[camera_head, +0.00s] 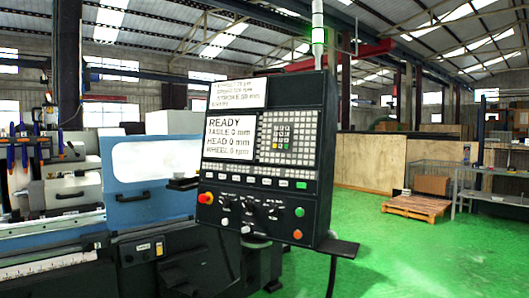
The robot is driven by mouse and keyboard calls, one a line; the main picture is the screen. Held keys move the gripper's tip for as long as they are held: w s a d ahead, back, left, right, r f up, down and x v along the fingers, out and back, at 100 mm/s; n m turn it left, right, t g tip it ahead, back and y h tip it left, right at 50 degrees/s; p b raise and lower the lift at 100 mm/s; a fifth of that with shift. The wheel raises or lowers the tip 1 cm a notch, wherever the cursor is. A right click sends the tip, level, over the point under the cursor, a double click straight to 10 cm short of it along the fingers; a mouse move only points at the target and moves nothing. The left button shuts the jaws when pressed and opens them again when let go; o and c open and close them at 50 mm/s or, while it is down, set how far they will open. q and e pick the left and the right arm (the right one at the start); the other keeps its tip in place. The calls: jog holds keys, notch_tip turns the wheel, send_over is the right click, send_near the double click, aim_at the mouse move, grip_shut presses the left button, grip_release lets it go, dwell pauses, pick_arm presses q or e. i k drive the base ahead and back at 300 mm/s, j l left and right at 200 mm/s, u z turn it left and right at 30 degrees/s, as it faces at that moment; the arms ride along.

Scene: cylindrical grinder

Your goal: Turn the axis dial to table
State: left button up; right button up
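The control panel (262,220) of the grinder stands upright in the middle of the view, tilted a little. Its lower part carries a row of small dark dials (250,206) with white markings. The labels are too small to read, so I cannot tell which one is the axis dial or where it points. The screen (229,138) reads READY, with table 0 mm, head 0 mm and wheel 0 rpm. Neither of my grippers is in view.
A red emergency button (205,198) sits left of the dials; a green button (299,212) and an orange button (297,234) sit right. A small dark shelf (338,247) juts out at the panel's lower right. The grinder body (150,175) stands left. Green floor (400,258) is open at right.

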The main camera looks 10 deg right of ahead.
aim_at(249, 206)
jog(key=i+j+z, duration=0.1)
jog(key=z, duration=0.45)
jog(key=i+j+z, duration=0.2)
jog(key=j, duration=0.15)
jog(key=i+j+z, duration=0.2)
jog(key=j, duration=0.15)
jog(key=j+z, duration=0.2)
jog(key=j, duration=0.2)
jog(key=i+j+z, duration=0.15)
jog(key=j, duration=0.25)
